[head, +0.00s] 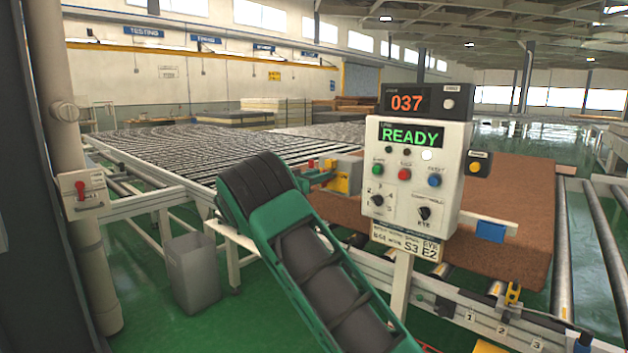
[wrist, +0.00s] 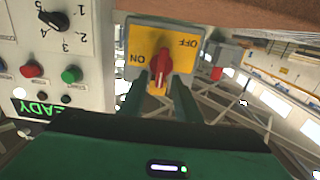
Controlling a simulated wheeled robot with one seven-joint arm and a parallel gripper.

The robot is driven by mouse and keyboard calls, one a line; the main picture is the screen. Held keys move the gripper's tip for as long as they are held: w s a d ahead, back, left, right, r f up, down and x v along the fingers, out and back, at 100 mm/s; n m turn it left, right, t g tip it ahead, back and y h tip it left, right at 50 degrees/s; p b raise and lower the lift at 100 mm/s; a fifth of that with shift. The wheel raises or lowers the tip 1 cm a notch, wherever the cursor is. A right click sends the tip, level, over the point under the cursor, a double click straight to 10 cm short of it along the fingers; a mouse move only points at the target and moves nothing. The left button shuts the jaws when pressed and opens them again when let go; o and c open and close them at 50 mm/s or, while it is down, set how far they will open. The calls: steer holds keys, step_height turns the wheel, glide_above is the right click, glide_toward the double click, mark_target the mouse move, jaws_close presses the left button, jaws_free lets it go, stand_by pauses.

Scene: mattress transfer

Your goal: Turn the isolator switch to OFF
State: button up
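The isolator switch (wrist: 160,40) is a yellow plate with a red knob (wrist: 160,69), ahead of my gripper in the wrist view. The plate reads ON and OFF, upside down in this view; the knob stands upright in the picture, with ON to its left and OFF to its upper right. My gripper (wrist: 160,80) has its two green fingers apart, one on each side of the knob. I cannot tell whether they touch it. In the head view the yellow switch housing (head: 342,177) shows beyond my green arm, and the fingers are hard to make out.
A white control panel (head: 410,205) reading READY, with buttons and dials, stands close beside the switch. A brown mattress block (head: 510,215) lies on rollers behind it. A grey bin (head: 193,272) stands on the floor at left. A post carries a box with a red lever (head: 80,190).

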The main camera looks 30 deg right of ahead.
steer(key=shift+d, duration=0.1)
jaws_close()
steer(key=shift+w+a+f+n, duration=0.1)
steer(key=shift+w+f+n, duration=0.25)
steer(key=shift+n, duration=2.6)
steer(key=shift+w+a+f+n, duration=0.1)
steer(key=shift+w+f+n, duration=0.2)
steer(key=shift+n, duration=2.7)
steer(key=shift+w+a+f+n, duration=0.1)
steer(key=shift+w+f+n, duration=0.2)
steer(key=shift+n, duration=2.65)
steer(key=shift+f, duration=0.1)
